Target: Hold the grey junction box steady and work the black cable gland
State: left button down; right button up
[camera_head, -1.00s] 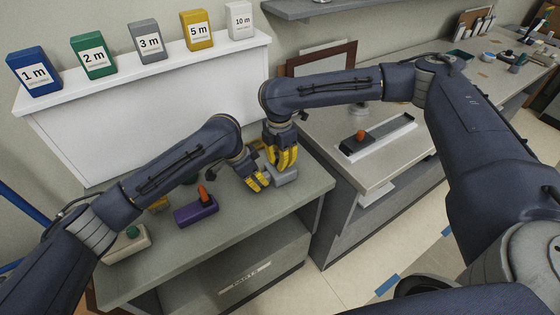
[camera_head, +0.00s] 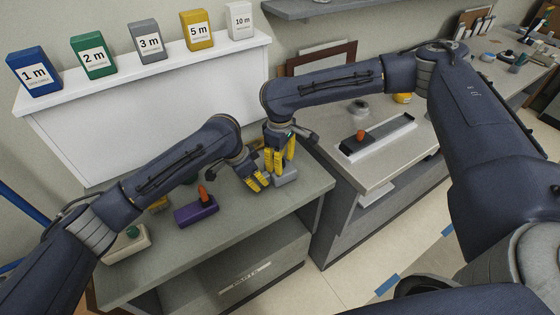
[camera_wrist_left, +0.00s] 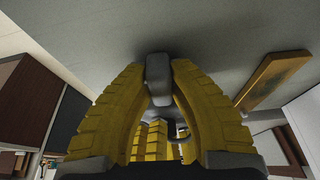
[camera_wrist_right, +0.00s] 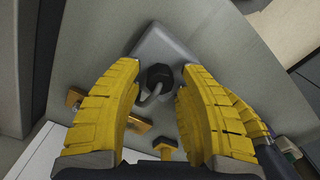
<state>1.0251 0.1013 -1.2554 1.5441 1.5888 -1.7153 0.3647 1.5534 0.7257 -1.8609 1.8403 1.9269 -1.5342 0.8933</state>
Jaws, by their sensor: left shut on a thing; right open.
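The grey junction box (camera_head: 287,175) sits near the front right of the grey bench; it also shows in the right wrist view (camera_wrist_right: 168,48). My left gripper (camera_head: 260,186) is shut on it from the left side; in the left wrist view a grey part of the box (camera_wrist_left: 158,76) is between the fingertips. The black cable gland (camera_wrist_right: 160,77) stands on the box, with a grey cable (camera_wrist_right: 150,97) curving beside it. My right gripper (camera_head: 281,167) is over the box and open, its fingers on either side of the gland with gaps. The head view hides the gland.
A purple block with an orange knob (camera_head: 197,210) and a pale box with a green button (camera_head: 126,244) lie left on the bench. A white panel (camera_head: 150,110) stands behind. Another counter holds a long tray (camera_head: 377,138) to the right, across a gap.

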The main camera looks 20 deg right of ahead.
notch_tip(320, 180, up, 12)
dwell(0.6)
pick_arm(q)
jog(key=c, duration=1.2)
grip_release()
jog(key=shift+c, duration=0.2)
jog(key=v, duration=1.2)
jog(key=shift+f, duration=0.1)
pick_arm(e)
jog(key=shift+w, duration=0.1)
